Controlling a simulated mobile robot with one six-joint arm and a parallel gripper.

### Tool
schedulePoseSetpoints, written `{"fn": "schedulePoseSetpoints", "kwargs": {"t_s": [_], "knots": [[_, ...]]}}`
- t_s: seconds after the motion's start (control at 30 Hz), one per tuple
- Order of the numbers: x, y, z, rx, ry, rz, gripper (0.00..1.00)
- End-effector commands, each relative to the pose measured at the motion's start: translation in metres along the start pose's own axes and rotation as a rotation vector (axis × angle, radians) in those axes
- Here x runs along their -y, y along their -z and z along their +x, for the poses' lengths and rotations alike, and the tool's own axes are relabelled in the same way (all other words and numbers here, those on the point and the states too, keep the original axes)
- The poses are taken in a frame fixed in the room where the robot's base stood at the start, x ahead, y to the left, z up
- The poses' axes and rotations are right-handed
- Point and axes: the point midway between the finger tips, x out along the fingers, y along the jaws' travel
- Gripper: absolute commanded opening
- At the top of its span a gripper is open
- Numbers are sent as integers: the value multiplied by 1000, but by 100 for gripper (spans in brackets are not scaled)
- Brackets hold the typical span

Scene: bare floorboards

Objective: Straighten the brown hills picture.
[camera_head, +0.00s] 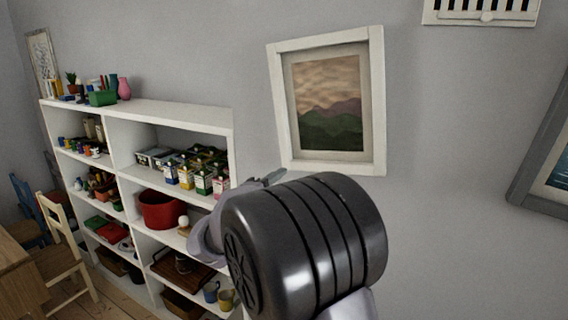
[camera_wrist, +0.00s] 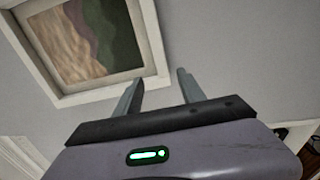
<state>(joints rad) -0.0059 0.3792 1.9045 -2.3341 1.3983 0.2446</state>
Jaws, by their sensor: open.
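The brown hills picture (camera_head: 330,105) hangs on the grey wall in a white frame (camera_head: 377,100), with a brown sky over dark hills. Its edges look slanted in the head view, but I cannot tell tilt from perspective. My gripper (camera_head: 274,178) is at the frame's lower left corner in that view, partly hidden behind my dark wrist.
A white shelf (camera_head: 180,112) with boxes, a red pot (camera_head: 162,208) and cups stands left of the picture. A white vent (camera_head: 480,12) is at the upper right. A dark grey frame (camera_head: 540,150) hangs at the right edge. The wall between the frames is bare.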

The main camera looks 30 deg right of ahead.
Motion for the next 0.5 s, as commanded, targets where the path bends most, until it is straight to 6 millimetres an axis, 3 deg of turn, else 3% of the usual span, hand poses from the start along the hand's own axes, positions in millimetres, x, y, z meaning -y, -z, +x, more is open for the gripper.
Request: {"fn": "schedulePoseSetpoints", "kwargs": {"t_s": [0.1,0.3,0.5], "knots": [[-1,-2,37,5,2,-1,47],[-1,-2,91,3,2,0,47],[-1,-1,118,1,2,0,47]]}}
